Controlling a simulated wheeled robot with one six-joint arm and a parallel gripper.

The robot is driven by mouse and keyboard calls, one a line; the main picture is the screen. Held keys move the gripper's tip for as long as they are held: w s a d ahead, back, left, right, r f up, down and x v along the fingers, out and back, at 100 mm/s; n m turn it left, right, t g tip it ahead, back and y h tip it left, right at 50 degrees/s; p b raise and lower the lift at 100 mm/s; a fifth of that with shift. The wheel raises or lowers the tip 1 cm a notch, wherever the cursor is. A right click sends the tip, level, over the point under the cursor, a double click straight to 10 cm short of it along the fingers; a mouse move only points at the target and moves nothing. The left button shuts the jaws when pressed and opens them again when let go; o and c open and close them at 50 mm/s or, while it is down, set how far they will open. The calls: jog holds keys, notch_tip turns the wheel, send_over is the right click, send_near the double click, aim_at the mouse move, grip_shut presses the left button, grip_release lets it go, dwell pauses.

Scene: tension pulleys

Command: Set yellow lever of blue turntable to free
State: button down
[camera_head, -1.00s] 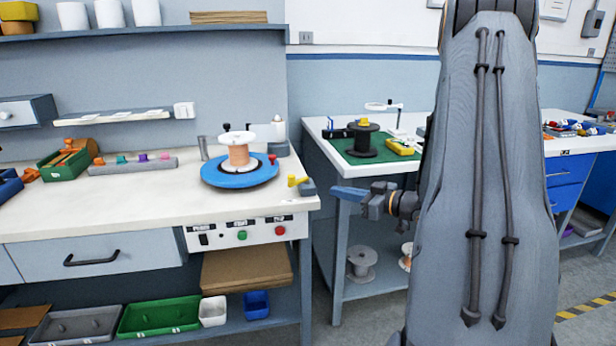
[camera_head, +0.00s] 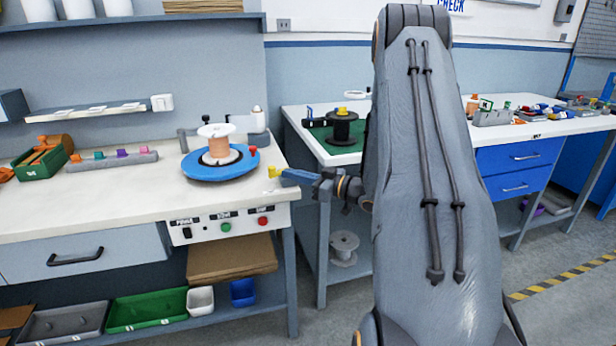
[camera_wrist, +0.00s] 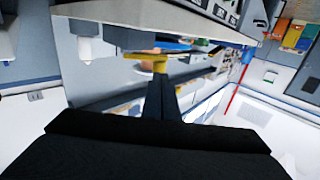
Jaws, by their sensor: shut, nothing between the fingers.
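The blue turntable (camera_head: 190,172) stands on the right part of the white bench and carries a copper-coloured spool (camera_head: 218,145) with a white flange. The yellow lever (camera_head: 273,171) is at the bench's right edge, just right of the turntable.
A panel (camera_head: 228,222) with green and red buttons is on the bench front below the turntable. A second bench with a green mat (camera_head: 322,147) and black spool (camera_head: 341,127) stands behind my arm. A grey peg rail (camera_head: 112,160) lies left on the bench.

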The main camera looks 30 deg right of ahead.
aim_at(274, 170)
jog(key=shift+x, duration=1.05)
jog(key=shift+w+a+r+p, duration=0.1)
jog(key=shift+w+a+p, duration=0.2)
jog(key=shift+w+a, duration=0.25)
